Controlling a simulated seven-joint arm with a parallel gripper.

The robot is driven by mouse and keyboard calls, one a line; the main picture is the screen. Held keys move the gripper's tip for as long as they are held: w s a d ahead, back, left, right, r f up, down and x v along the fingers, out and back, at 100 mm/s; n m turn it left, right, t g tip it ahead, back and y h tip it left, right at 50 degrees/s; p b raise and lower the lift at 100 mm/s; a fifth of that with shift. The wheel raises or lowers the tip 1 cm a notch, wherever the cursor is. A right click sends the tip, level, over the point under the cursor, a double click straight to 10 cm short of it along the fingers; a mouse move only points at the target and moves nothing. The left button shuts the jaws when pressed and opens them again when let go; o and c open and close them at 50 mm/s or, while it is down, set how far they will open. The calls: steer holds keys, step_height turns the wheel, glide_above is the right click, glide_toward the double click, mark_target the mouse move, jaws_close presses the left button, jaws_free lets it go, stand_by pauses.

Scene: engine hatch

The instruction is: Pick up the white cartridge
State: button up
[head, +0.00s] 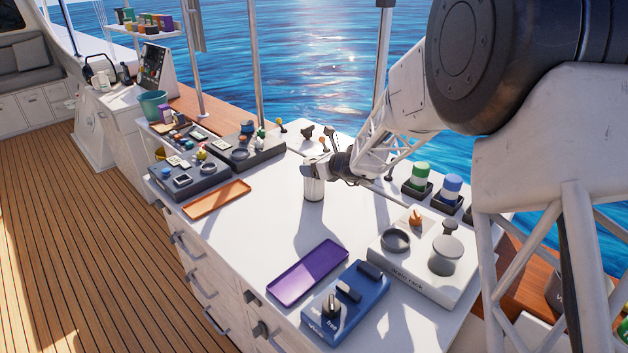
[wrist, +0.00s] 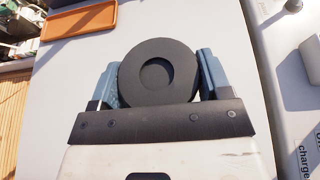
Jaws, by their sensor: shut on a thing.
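The white cartridge (head: 314,189) is an upright cylinder near the middle of the white counter. In the wrist view its dark round top (wrist: 157,90), with a recess in the centre, sits between the two blue-grey fingers. My gripper (head: 315,172) is shut on the cartridge from above, one finger on each side; it also shows in the wrist view (wrist: 158,75). The lower part of the cartridge is hidden in the wrist view. I cannot tell whether its base touches the counter.
An orange tray (head: 217,199) lies to the left and a purple tray (head: 308,272) in front. A blue fixture (head: 345,308) and a drain rack (head: 425,283) stand at the front right. Green-topped (head: 420,175) and blue-topped (head: 451,187) cartridges stand to the right. The counter around my gripper is clear.

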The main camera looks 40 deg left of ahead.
steer(key=shift+c, duration=0.8)
steer(key=shift+r, duration=0.15)
steer(key=shift+r, duration=1.4)
steer(key=shift+s+d+r, duration=0.1)
steer(key=shift+d+r, duration=0.05)
steer(key=shift+r, duration=0.15)
steer(key=s+d+r, duration=0.1)
steer(key=s+d, duration=0.8)
steer(key=d, duration=0.3)
steer(key=shift+s+d+r, duration=0.15)
steer(key=shift+d, duration=0.15)
